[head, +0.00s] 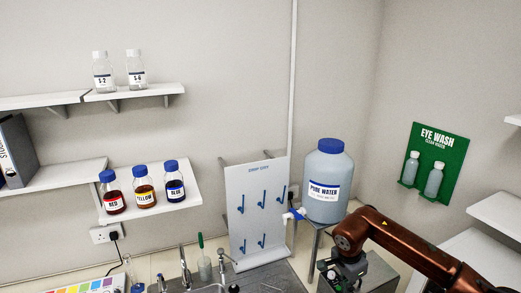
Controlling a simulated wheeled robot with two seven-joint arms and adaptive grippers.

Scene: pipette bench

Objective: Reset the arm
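My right arm (405,243) comes in from the right edge, copper-coloured and bent at a dark joint. Its gripper (341,277) is at the bottom of the head view, right of the sink and in front of the pure water tank's stand. The gripper's fingers are cut off or too small to make out, so its opening does not show. I see nothing held in it. My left arm and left gripper are out of view.
The blue-capped pure water tank (328,185) stands close behind my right arm. A white peg board (257,210) is behind the sink (270,278). Red, yellow and blue bottles (144,194) stand on a left shelf. A green eye wash board (435,163) hangs right.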

